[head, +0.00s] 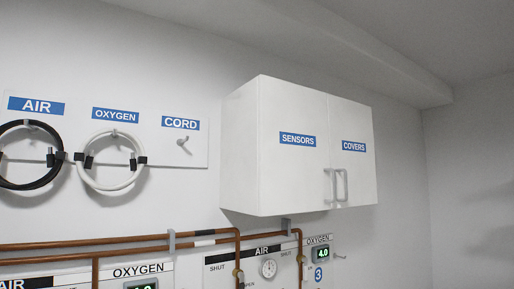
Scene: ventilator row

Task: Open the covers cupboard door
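A white wall cupboard hangs at the right of the head view, with two doors side by side. The covers cupboard door (354,115) is the right one, marked with a blue COVERS label (354,146). It looks shut, flush with the left door. The sensors door (293,105) carries a blue SENSORS label and also looks shut. Two grey bar handles sit close together near the lower middle seam; the covers door's handle (344,185) appears to be the right one. My gripper is not in view.
Left of the cupboard, a panel holds a black AIR hose (22,186), a white OXYGEN hose (85,178) and a CORD hook (183,140). Copper pipes (120,242) and gas panels with a gauge (268,268) run below. The wall right of the cupboard is bare.

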